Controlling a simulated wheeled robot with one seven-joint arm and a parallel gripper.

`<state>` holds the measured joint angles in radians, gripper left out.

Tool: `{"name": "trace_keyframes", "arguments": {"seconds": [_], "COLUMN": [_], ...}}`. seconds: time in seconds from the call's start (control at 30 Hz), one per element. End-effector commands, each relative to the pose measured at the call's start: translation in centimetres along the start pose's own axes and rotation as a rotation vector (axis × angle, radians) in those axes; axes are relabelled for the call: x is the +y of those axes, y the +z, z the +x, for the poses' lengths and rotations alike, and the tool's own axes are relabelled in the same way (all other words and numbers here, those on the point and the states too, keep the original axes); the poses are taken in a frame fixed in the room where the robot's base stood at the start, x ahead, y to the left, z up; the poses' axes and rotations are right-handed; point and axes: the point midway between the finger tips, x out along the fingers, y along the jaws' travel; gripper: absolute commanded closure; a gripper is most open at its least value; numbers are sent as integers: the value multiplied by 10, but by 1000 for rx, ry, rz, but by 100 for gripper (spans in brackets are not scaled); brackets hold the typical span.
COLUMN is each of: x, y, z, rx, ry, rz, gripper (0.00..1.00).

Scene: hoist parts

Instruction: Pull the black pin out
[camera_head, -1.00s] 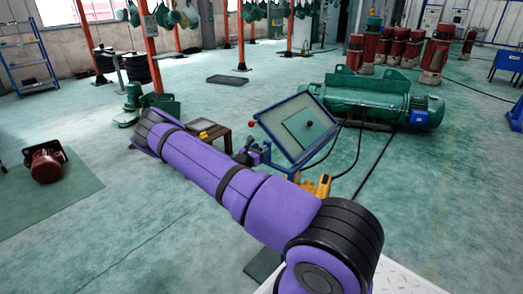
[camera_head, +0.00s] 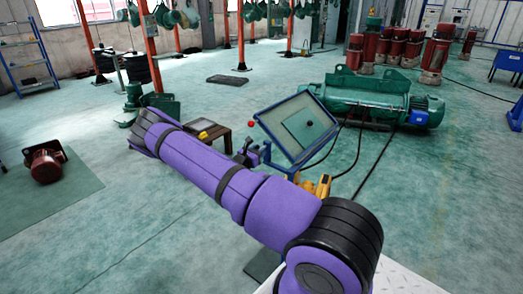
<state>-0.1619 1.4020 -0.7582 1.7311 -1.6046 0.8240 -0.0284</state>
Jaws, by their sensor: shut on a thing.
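My gripper (camera_head: 247,153) shows small and partly hidden beyond my purple forearm, beside the left edge of a tilted blue-framed panel (camera_head: 284,107). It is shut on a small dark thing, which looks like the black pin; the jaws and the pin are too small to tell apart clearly. A red ball (camera_head: 251,124) sits at the panel's left corner, just above my gripper. A black round knob (camera_head: 309,123) shows on the panel's face, apart from my gripper.
A yellow part (camera_head: 322,187) stands below the panel. A small brown table (camera_head: 212,135) is just left of my gripper. A green hoist (camera_head: 370,98) lies behind the panel, with black cables on the floor.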

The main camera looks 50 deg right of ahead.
Motion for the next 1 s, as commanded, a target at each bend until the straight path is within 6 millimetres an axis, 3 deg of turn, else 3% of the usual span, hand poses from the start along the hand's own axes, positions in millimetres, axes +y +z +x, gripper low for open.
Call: {"name": "trace_keyframes", "arguments": {"seconds": [0.13, 0.43, 0.47, 0.53, 0.57, 0.87, 1.0], "x": [2, 1, 1, 1, 0, 0, 1], "y": [0, -1, -1, -1, -1, 0, 0], "z": [-27, -30, -31, -30, -30, -31, -43], "rx": [1, 1, 1, 1, 1, 1, 1], "ry": [4, 3, 3, 3, 3, 2, 3], "rz": [0, -1, -1, -1, -1, 0, -1], "gripper": [100, 100, 61, 44, 41, 41, 41]}}
